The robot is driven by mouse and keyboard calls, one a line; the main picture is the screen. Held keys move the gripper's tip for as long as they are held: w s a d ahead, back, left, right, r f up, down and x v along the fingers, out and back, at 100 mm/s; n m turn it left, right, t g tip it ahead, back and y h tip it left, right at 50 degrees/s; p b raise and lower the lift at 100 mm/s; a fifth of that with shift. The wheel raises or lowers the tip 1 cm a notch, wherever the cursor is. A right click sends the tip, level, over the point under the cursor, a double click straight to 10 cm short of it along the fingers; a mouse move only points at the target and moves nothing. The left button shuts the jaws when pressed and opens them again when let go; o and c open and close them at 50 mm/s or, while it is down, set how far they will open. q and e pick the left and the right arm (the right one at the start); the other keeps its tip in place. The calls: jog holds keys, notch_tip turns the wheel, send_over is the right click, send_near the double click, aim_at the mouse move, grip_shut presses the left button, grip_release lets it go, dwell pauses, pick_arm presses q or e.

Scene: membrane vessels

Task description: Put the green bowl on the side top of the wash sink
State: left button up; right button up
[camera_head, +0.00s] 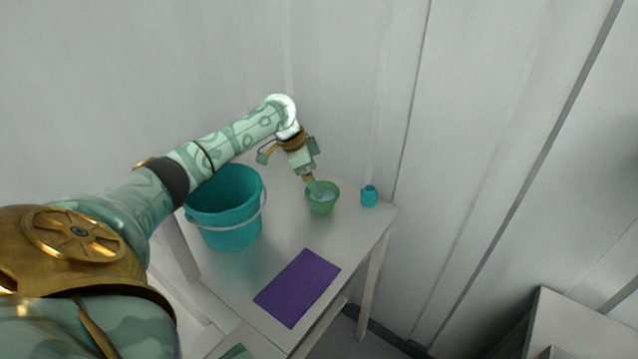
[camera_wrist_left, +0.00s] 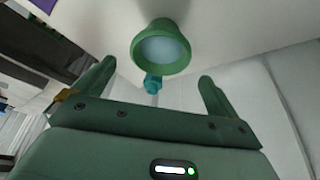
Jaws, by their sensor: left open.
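A small green bowl (camera_head: 323,203) stands upright on the white table (camera_head: 284,233), near its back. My left gripper (camera_head: 313,186) is above it, with its fingertips at or just over the bowl's rim. In the left wrist view the green bowl (camera_wrist_left: 161,46) lies ahead of the fingers, and its pale inside faces the camera. The left gripper (camera_wrist_left: 156,92) is open there, with nothing between its fingers. Whether a fingertip touches the bowl I cannot tell. My right gripper is out of view. I cannot make out a wash sink.
A large teal bucket (camera_head: 228,215) stands left of the bowl, under my left arm. A small teal jar (camera_head: 369,196) stands right of the bowl. A purple mat (camera_head: 298,287) lies at the table's front. Another pale surface (camera_head: 575,325) is at the lower right. Walls rise behind.

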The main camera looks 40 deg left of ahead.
pick_arm(q)
jog(key=p+v, duration=0.1)
jog(key=v, duration=0.4)
jog(key=shift+s+r, duration=0.15)
jog(key=shift+r, duration=0.05)
